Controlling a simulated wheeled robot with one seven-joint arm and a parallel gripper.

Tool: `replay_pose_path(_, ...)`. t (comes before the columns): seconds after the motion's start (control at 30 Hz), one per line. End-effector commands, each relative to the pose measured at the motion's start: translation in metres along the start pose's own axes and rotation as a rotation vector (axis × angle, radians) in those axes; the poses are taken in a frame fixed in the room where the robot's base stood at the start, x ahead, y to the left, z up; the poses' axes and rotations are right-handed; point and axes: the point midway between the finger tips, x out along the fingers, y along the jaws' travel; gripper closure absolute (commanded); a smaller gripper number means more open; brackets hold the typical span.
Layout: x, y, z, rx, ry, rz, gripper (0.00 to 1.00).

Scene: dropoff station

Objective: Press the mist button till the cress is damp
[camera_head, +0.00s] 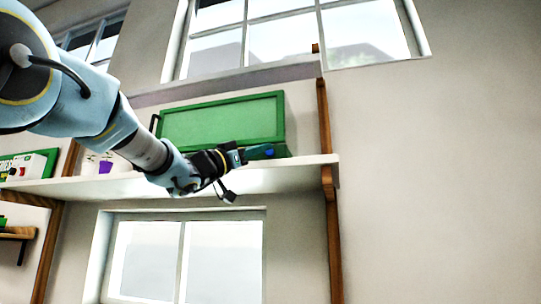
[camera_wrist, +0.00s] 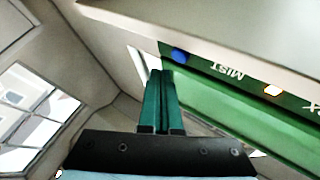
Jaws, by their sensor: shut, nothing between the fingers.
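The mist button is a blue knob (camera_wrist: 180,57) beside the word MIST on the green case (camera_wrist: 225,85) in the wrist view. My gripper (camera_wrist: 160,74) has its two green fingers together with nothing between them. Their tips appear just below and left of the button in that view; I cannot tell whether they touch it. In the head view the green case (camera_head: 222,122) stands on the shelf, and my gripper (camera_head: 262,152) is at its lower right front. I cannot make out any cress, so its dampness does not show.
The white shelf (camera_head: 280,174) runs below the case on wooden brackets. An orange-white light (camera_wrist: 273,90) sits further along the panel. Bare wall lies to the right.

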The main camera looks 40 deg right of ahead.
Motion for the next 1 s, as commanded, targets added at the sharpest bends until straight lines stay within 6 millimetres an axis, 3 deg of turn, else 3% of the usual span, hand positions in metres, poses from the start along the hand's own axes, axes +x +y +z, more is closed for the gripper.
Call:
replay_pose_path(0.43,-0.029,0.02,-0.019,0.001,0.0,-0.001,1.0)
replay_pose_path(1.0,-0.03,0.022,-0.021,0.0,-0.001,-0.001,1.0)
